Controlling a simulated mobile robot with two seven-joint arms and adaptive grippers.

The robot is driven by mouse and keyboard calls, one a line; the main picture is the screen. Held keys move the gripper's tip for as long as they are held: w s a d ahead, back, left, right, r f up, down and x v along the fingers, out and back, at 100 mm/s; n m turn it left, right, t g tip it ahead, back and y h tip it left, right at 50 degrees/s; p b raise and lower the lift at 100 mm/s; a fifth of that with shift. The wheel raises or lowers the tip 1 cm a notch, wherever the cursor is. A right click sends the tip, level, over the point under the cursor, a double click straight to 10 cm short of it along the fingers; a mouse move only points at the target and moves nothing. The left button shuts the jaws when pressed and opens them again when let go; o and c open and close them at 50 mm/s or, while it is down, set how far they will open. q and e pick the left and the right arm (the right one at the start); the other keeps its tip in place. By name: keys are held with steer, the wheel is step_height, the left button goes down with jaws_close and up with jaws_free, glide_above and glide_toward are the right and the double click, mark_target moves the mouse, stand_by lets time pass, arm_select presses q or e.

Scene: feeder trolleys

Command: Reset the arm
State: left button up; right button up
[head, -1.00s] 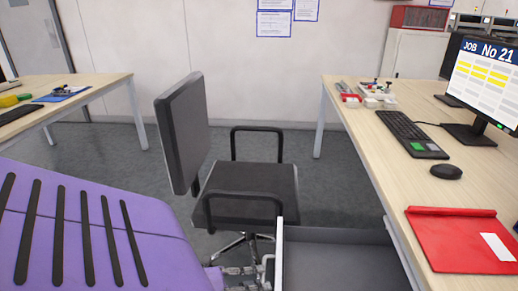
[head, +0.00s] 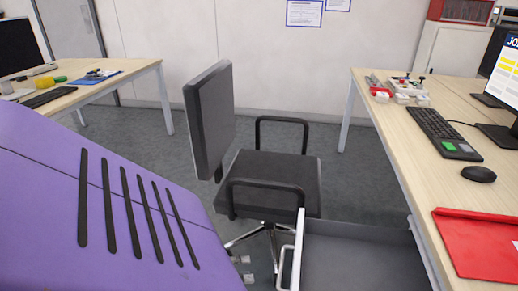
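My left arm's purple link fills the lower left of the head view. The fingertips of my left gripper (head: 246,269) show past its edge at the bottom, spread apart with nothing between them. They are to the left of the white handle (head: 284,266) of a grey drawer (head: 360,262), with a small gap between. The drawer is pulled out from under the right desk (head: 424,165), and the part of it in view looks empty. The rest of the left gripper is hidden behind the link. My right gripper is out of view.
An office chair (head: 268,182) stands just behind the drawer. The right desk holds a keyboard (head: 440,132), a mouse (head: 478,174), a red folder (head: 475,250) and a monitor (head: 503,75). Another desk (head: 145,75) is at the left. Grey floor lies between the desks.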

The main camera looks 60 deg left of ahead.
arm_select(q)
steer(key=shift+v, duration=1)
